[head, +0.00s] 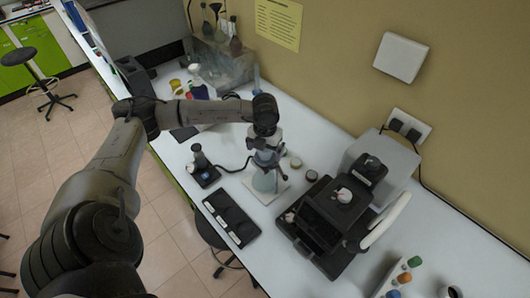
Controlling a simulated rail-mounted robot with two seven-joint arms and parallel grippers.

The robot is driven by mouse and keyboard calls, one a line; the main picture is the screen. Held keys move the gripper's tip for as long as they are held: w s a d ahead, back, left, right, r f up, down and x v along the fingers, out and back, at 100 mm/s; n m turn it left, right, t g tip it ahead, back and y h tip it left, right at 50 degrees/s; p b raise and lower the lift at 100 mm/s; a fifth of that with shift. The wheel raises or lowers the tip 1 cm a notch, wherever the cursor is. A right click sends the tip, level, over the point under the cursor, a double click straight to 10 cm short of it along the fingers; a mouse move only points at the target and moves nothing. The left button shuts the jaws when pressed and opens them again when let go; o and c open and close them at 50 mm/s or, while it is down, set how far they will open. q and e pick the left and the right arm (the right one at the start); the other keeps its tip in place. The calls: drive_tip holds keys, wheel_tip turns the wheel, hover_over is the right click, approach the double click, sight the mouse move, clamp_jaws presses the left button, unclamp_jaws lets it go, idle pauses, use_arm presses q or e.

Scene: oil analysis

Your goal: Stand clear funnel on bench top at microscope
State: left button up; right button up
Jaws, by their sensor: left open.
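My left gripper (267,157) points down over a clear conical vessel (265,183) with a teal tint, on a pale square base on the white bench top (300,140). The jaws are open around or just above the vessel's top; I cannot tell whether they touch it. I cannot separate a clear funnel from this glassware, and the gripper hides part of it. The black instrument with a pale arm (330,212), to the right, appears to be the microscope. My right gripper is not in view.
A small dark device (203,168) with a cable and a black tray (231,216) lie left of the vessel. Small round pots (311,175) stand to its right. A rack with coloured caps (403,278) is at lower right. Glassware stands at the back.

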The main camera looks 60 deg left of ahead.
use_arm(q)
drive_tip(key=shift+f, duration=0.25)
drive_tip(key=c, duration=1.1)
drive_tip(key=shift+r, duration=0.1)
